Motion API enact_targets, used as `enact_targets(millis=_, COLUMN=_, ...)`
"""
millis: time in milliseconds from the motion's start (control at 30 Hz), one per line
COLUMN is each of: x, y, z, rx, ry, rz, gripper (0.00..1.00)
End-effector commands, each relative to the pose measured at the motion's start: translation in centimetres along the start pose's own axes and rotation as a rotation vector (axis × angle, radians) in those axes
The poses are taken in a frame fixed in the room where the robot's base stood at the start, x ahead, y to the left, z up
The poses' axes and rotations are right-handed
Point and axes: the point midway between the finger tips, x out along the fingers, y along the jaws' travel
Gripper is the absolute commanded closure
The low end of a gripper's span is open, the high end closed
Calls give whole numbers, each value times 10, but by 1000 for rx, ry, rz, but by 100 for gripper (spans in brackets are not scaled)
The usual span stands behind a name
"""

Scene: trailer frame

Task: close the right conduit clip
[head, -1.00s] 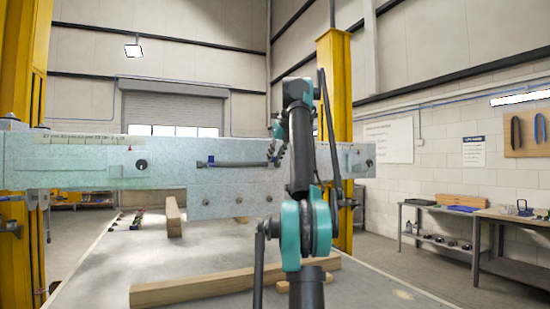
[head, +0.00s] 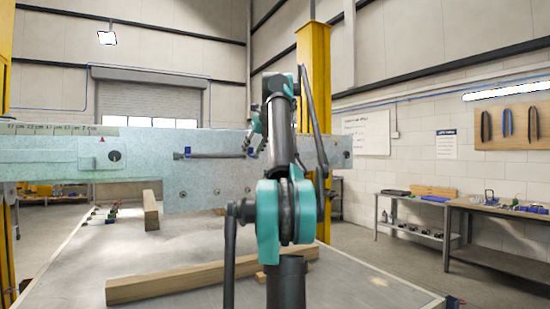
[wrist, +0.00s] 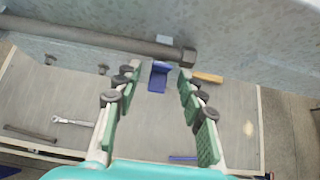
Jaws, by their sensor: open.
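The dark conduit (head: 218,155) runs along the face of the pale trailer beam (head: 60,158). A blue clip (head: 187,152) stands at its left end. At its right end my gripper (head: 250,140) is close to the beam and covers the right clip in the head view. In the wrist view the conduit (wrist: 90,35) crosses the top and ends in a dark block (wrist: 188,57). The right clip's blue flap (wrist: 158,78) sticks out below the conduit, apparently open. My gripper (wrist: 157,85) is open, with its green-padded fingers on either side of the flap; contact is not clear.
Below the beam is a grey table (head: 190,240) with a long wooden bar (head: 200,280). A wrench (wrist: 75,121) and a dark rod (wrist: 30,134) lie under my gripper in the wrist view. A yellow post (head: 314,80) stands behind the arm.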

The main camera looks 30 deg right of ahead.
Motion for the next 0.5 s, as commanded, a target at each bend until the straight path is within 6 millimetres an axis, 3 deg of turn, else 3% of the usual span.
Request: enact_targets(millis=500, x=3, y=0, z=-12, rx=2, ry=-245, rz=-2, gripper=60)
